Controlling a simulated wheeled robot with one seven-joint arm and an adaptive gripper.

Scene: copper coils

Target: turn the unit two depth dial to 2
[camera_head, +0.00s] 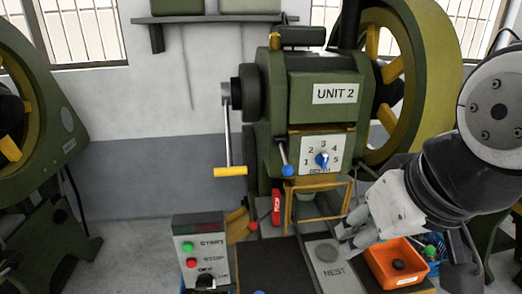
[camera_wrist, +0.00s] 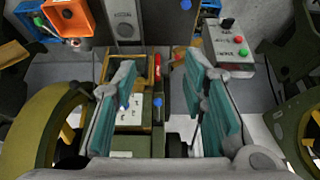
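The unit two depth dial (camera_head: 322,159) is a blue knob on a white plate (camera_head: 334,147) marked 1 to 5, on the green press labelled UNIT 2. Its pointer looks roughly upward, near 3, but is too small to read surely. My gripper (camera_head: 350,236) is below and right of the dial, apart from it, over the nest area. In the wrist view, my gripper (camera_wrist: 158,88) is open and empty, with teal pads wide apart. The dial plate (camera_wrist: 131,115) shows upside down there, beside the left finger, which partly covers that area.
A blue-ended lever (camera_head: 286,170) hangs just left of the dial plate. A yellow frame (camera_head: 318,183) stands below it. A yellow-handled crank (camera_head: 230,171) is further left. An orange bin (camera_head: 399,258) and a START/STOP control box (camera_head: 200,244) stand in front.

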